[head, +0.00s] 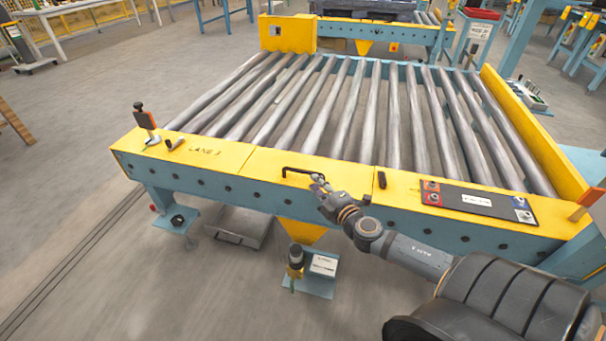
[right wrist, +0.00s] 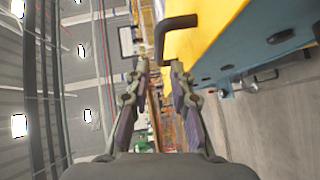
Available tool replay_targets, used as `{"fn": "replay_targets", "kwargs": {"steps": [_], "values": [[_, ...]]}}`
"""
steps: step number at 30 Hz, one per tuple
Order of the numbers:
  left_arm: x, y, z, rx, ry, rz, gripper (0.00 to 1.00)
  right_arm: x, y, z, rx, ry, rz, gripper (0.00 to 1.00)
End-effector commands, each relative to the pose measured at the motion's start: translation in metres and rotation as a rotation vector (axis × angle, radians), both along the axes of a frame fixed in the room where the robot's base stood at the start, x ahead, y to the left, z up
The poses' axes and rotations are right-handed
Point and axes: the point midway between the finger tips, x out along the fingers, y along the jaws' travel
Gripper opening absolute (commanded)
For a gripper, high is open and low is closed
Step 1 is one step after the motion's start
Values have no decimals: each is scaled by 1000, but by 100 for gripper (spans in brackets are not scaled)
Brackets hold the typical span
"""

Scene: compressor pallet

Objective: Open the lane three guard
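The yellow lane three guard (head: 265,168) is the flat cover panel along the front of the roller conveyor, beside the "LANE 3" lettering, and looks closed. A black bar handle (head: 298,171) stands on it. The handle also shows in the right wrist view (right wrist: 168,32), at the fingertips. My right gripper (head: 317,184) is at the right end of the handle. In the right wrist view its two fingers (right wrist: 160,65) are apart, with the lower part of the handle between or just beyond the tips; contact cannot be told. My left gripper is not in view.
Grey rollers (head: 330,105) lie behind the guard. A control panel (head: 475,200) with buttons is to the right on the front beam. A grey case (head: 238,228) lies on the floor underneath. The left floor is clear.

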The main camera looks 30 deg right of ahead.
Motion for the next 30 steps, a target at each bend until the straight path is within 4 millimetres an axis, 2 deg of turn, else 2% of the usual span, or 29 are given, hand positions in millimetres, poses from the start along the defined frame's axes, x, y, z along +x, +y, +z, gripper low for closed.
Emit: {"fn": "replay_targets", "kwargs": {"steps": [1,6,15,27,28,30], "values": [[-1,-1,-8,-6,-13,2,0,10,-1,-3,7,-8,-2,22],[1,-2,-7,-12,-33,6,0,39,-3,-4,10,-6,-4,22],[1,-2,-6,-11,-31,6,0,76,-6,-10,7,-2,-2,22],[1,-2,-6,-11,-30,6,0,83,-5,-11,2,-1,1,22],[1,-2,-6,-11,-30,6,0,83,-5,-11,2,-1,1,21],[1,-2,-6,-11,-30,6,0,83,-5,-11,2,-1,1,12]]}}
